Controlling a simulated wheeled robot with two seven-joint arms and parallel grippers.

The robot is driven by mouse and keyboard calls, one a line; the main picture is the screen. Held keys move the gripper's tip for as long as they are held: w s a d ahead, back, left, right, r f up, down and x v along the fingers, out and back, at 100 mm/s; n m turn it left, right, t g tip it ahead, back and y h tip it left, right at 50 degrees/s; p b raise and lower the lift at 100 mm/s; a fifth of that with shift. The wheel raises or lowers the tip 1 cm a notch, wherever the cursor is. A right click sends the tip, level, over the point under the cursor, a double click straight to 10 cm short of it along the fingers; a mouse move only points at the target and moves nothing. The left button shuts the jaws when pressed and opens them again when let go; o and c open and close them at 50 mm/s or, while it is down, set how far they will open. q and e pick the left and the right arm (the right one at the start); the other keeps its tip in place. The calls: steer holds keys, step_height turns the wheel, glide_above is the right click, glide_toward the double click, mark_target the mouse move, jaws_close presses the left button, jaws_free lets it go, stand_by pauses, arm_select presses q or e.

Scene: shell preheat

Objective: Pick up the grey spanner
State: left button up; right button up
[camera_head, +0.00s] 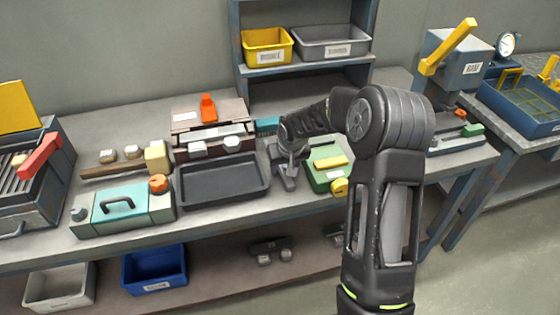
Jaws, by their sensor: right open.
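I cannot clearly make out the grey spanner in the head view; small grey and dark parts around my right gripper are hard to tell apart, and the gripper hides some of the bench there. My right gripper (290,176) is open and points down at the workbench (225,218), between a black tray and a green box. Whether its fingers touch anything is unclear. My left gripper is not in view.
The black tray (222,182) lies left of my right gripper, and the green box (325,176) with yellow parts stands close on its right. A teal case (118,212) is further left. A shelf with a yellow bin (267,57) and a grey bin (325,49) stands behind.

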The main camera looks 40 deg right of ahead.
steer(key=shift+c, duration=0.3)
jaws_close()
stand_by(0.3)
stand_by(0.9)
